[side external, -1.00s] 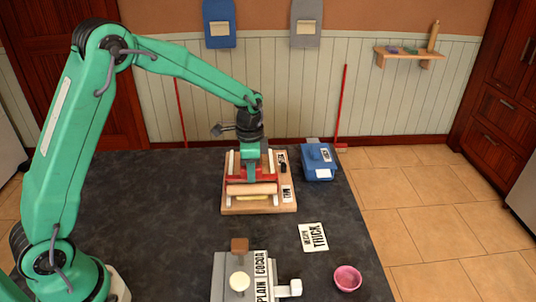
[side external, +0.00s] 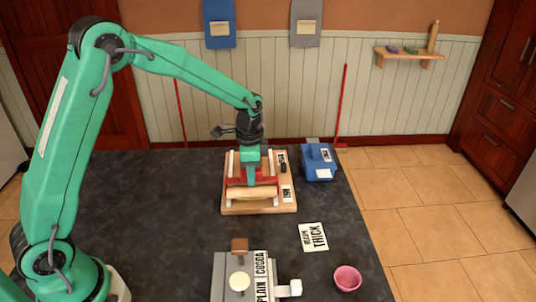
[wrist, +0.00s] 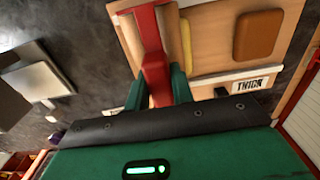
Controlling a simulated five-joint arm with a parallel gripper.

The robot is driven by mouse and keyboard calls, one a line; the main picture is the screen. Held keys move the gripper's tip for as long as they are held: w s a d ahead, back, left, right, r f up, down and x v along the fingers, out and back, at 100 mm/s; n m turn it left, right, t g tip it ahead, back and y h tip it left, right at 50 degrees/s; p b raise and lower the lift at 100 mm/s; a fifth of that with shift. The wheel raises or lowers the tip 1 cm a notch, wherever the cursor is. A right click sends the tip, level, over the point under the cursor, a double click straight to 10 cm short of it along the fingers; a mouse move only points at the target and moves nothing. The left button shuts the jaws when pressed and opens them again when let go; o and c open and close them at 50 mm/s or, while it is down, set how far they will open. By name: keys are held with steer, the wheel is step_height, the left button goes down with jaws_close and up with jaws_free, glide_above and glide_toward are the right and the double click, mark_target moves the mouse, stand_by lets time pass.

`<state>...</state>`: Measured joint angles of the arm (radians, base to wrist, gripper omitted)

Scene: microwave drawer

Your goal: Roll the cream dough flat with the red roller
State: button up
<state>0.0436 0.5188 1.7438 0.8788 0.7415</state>
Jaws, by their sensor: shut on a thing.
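My gripper (side external: 250,171) is shut on the red handle of the roller and points down over the board. The roller's red frame (wrist: 160,78) shows between the fingers in the wrist view. Its pale cylinder (side external: 253,192) lies across the wooden board (side external: 230,208), between two white rails. A yellowish strip (wrist: 187,45), probably the cream dough, shows beside the roller in the wrist view. The roller hides the dough in the side view, so I cannot tell how flat it is. A brown slab (wrist: 257,35) also lies on the board in the wrist view.
A blue box (side external: 318,164) stands right of the board. A grey stand labelled PLAIN and COCOA (side external: 232,262) and a pink bowl (side external: 347,279) are nearer the camera. The table's left part is clear.

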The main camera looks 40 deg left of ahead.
steer(key=shift+s+d, duration=0.5)
stand_by(0.9)
steer(key=shift+w+a, duration=2)
stand_by(3.0)
steer(key=shift+r, duration=0.1)
step_height(320, 180, up, 6)
steer(key=s+d, duration=0.2)
stand_by(1.2)
